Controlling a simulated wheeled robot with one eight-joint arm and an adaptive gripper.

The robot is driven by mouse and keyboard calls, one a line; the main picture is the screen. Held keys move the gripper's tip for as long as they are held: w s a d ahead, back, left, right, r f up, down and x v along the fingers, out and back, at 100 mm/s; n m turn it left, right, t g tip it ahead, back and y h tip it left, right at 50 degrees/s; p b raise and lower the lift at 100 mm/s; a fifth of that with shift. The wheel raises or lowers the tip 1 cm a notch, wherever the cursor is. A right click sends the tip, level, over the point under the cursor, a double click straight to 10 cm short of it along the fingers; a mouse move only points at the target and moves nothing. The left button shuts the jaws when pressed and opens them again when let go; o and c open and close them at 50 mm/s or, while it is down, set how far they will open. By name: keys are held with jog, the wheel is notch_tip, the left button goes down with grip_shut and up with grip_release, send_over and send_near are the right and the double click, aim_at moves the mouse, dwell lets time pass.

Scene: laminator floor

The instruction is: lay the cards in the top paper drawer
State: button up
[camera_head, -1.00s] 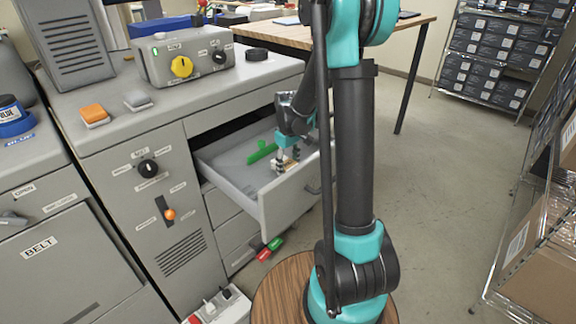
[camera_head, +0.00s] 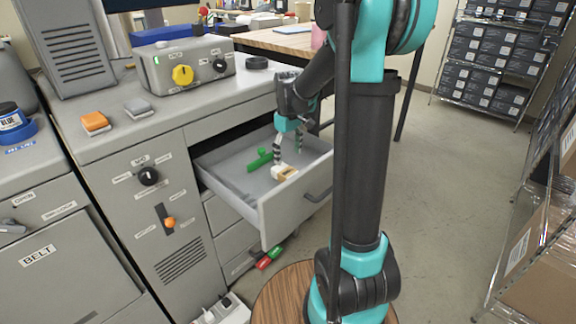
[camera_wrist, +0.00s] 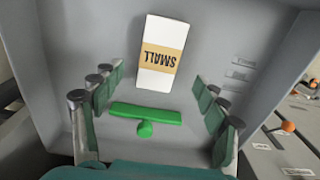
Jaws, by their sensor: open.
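The top paper drawer (camera_head: 287,216) is pulled out of the grey cabinet. The cards (camera_wrist: 163,52), a white pack with a tan band reading SMALL, lie flat on the drawer floor; in the head view the pack (camera_head: 285,173) is near the drawer's front wall. My gripper (camera_head: 288,146) is open and empty above the drawer. In the wrist view its fingers (camera_wrist: 152,112) are spread wide, with the cards apart from them and ahead. A green bar with a knob (camera_head: 261,159) lies in the drawer; it also shows between the fingers in the wrist view (camera_wrist: 145,114).
The cabinet top holds a control box with a yellow knob (camera_head: 187,68) and an orange block (camera_head: 95,122). Red and green pieces (camera_head: 270,257) show below the drawer. Shelves of boxes (camera_head: 487,58) stand at the back right. The floor between is clear.

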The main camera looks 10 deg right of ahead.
notch_tip(320, 180, up, 3)
jog(key=shift+r, duration=0.2)
